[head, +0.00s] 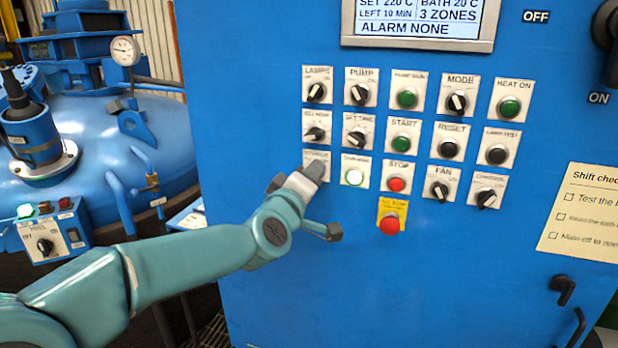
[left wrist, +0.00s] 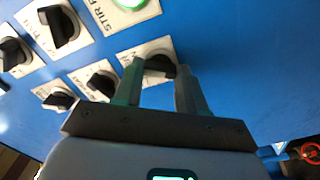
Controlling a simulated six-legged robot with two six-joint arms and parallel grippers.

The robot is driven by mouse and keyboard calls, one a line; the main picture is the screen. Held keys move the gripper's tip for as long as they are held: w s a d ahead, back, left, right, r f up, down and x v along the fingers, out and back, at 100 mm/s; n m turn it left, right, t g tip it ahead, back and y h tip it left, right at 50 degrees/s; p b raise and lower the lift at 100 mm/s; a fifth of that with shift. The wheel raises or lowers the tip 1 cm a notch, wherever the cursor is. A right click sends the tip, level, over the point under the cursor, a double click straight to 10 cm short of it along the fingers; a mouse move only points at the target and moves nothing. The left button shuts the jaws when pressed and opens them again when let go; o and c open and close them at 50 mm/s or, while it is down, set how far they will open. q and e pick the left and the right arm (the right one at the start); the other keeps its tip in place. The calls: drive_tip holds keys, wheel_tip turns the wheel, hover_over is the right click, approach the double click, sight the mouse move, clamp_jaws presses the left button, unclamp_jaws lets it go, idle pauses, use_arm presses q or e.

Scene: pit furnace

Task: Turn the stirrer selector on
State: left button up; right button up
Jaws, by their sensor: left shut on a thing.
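The blue control panel (head: 270,90) carries rows of selectors, lamps and buttons on white plates. The selector at the left end of the third row (head: 313,156) is mostly covered by my left gripper (head: 313,172); its label is not readable. In the left wrist view, my left gripper (left wrist: 159,80) has its two fingers on either side of this black knob (left wrist: 158,64), shut on it. Which way the knob points is hidden. To its right in the head view, a lamp (head: 354,177) glows pale green; its plate begins "STIR" in the wrist view (left wrist: 130,4). My right gripper is not in view.
Other selectors sit close by, such as one directly above (head: 316,133). A red stop button (head: 396,184) and a red emergency button (head: 391,225) on a yellow plate are to the right. A blue vessel (head: 95,130) and a small control box (head: 50,240) stand left.

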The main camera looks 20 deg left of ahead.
use_arm(q)
drive_tip(key=shift+d+f, duration=0.1)
drive_tip(key=shift+f, duration=0.1)
drive_tip(key=o, duration=1.1)
drive_tip(key=shift+r, duration=0.1)
drive_tip(key=shift+c, duration=0.2)
drive_tip(key=s+b, duration=0.2)
drive_tip(key=s, duration=1.4)
drive_tip(key=shift+s+a, duration=0.15)
drive_tip(key=shift+a, duration=0.1)
